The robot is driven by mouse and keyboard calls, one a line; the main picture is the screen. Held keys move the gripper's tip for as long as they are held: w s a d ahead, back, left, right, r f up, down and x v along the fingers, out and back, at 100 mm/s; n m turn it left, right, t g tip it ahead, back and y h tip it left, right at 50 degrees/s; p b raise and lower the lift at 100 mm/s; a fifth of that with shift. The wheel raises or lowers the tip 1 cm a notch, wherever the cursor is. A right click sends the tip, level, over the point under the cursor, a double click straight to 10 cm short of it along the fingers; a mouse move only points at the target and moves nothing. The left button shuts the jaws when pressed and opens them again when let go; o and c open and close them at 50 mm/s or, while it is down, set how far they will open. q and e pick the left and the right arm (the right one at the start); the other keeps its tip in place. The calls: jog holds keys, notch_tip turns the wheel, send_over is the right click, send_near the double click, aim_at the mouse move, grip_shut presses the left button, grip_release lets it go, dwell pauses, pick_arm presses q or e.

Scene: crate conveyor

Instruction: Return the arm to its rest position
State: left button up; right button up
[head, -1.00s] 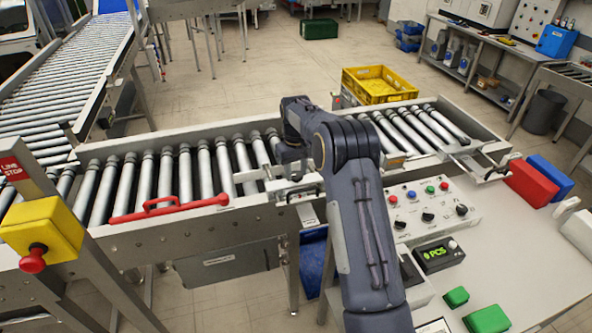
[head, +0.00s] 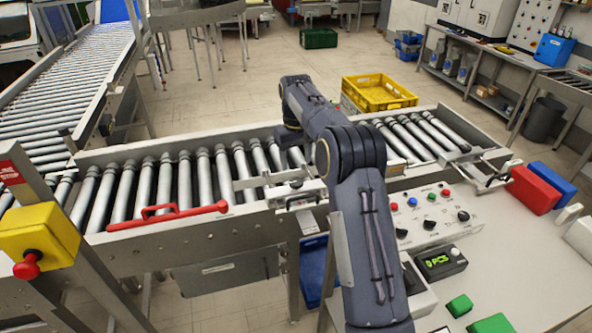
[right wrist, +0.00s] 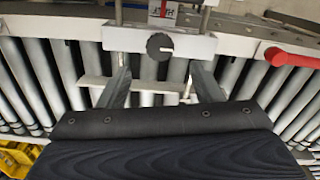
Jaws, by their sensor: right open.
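My right arm (head: 365,235) reaches up from the bottom of the head view and bends over the roller conveyor (head: 165,225). My right gripper shows in the right wrist view (right wrist: 162,85), its two fingers spread apart with nothing held between them. Rollers and a pale metal bracket with a dark knob (right wrist: 159,46) lie beyond the fingers. In the head view the wrist end hangs over the rollers by the metal stop mechanism (head: 292,188), and the fingertips are not clear there. My left gripper is in neither view.
A red handle (head: 165,215) runs along the conveyor's front edge. A control panel (head: 430,213) and green blocks (head: 460,305) are right of my arm. A yellow crate (head: 378,93) stands behind the conveyor. A yellow stop box (head: 38,240) is at left.

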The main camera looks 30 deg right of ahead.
jog(key=shift+r, duration=0.4)
jog(key=shift+s+r, duration=0.1)
jog(key=s+a+r+m+t+y+b, duration=0.1)
jog(key=s+a+r+t, duration=0.2)
jog(key=s, duration=0.6)
jog(key=s+a+r+y, duration=0.2)
jog(key=s+r, duration=0.3)
jog(key=s, duration=0.4)
jog(key=s+a+f+t, duration=0.1)
jog(key=s+a+f, duration=0.3)
jog(key=s, duration=0.5)
jog(key=s+a+f+t+b, duration=0.1)
jog(key=s+a+f, duration=0.3)
jog(key=s+a, duration=0.3)
jog(key=s, duration=0.3)
jog(key=shift+s+a+f+t+y, duration=0.2)
jog(key=shift+s+a+t+y, duration=0.1)
jog(key=shift+a+y, duration=0.1)
